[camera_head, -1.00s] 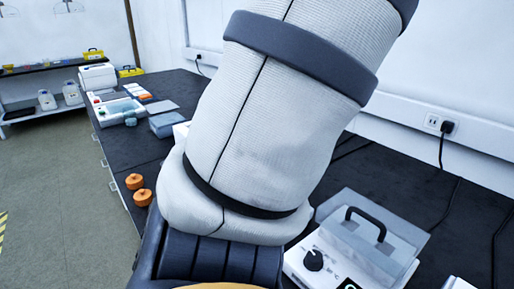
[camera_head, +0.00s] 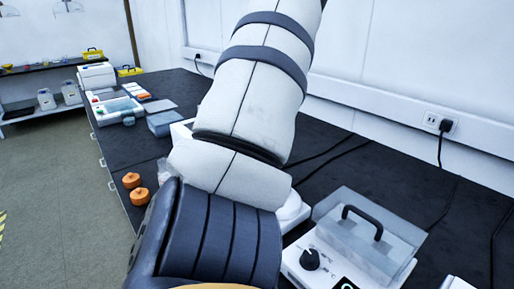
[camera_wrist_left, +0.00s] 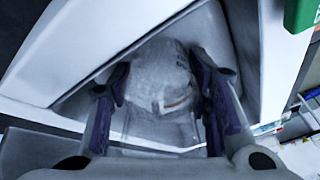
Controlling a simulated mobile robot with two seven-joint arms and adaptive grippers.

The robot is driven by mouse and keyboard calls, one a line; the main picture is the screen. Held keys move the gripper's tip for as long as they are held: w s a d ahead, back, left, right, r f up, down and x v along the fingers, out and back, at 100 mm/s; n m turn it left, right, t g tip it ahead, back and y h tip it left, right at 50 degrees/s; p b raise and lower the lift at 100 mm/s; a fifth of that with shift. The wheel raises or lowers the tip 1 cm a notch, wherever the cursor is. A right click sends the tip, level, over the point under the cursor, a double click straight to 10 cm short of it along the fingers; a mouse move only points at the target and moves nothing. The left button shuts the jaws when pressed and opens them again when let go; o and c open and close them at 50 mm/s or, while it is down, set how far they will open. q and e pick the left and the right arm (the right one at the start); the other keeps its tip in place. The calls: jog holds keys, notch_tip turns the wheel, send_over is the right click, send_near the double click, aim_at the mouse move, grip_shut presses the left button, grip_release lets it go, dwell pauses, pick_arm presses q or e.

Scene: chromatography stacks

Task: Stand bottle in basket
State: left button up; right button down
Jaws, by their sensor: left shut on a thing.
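In the left wrist view a clear, see-through bottle (camera_wrist_left: 158,85) sits between the purple-padded fingers of my left gripper (camera_wrist_left: 163,70). The gripper is shut on it. A pale patch with an orange-brown mark shows on the bottle. Behind it is a white, angled surface with a grey recess; I cannot tell whether they touch. My left gripper is hidden in the head view, where my own arm fills the middle. I cannot make out a basket in either view. My right gripper is not in view.
On the dark bench (camera_head: 330,160) stands a white device with a knob and a clear lid with black handle (camera_head: 362,222). Trays and boxes (camera_head: 118,110) are farther back. Cables lie by the wall.

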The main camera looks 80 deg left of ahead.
pick_arm(q)
jog(key=x, duration=0.2)
jog(key=shift+s+f, duration=0.1)
jog(key=shift+f, duration=0.25)
jog(key=shift+a+f, duration=0.15)
jog(key=shift+f, duration=0.05)
jog(key=shift+s+a+r+t+h+p, duration=0.1)
jog(key=shift+a+t+h+p, duration=0.15)
jog(key=shift+h, duration=0.25)
jog(key=shift+s+a+t+h+p, duration=0.1)
jog(key=shift+t+h+p, duration=0.05)
jog(key=shift+t+h, duration=0.3)
jog(key=shift+s+a+h, duration=0.15)
jog(key=shift+h, duration=0.4)
jog(key=shift+f, duration=0.85)
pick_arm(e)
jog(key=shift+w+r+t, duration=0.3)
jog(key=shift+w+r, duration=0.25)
pick_arm(q)
jog(key=o, duration=1.2)
jog(key=shift+f, duration=0.15)
jog(key=shift+c, duration=0.2)
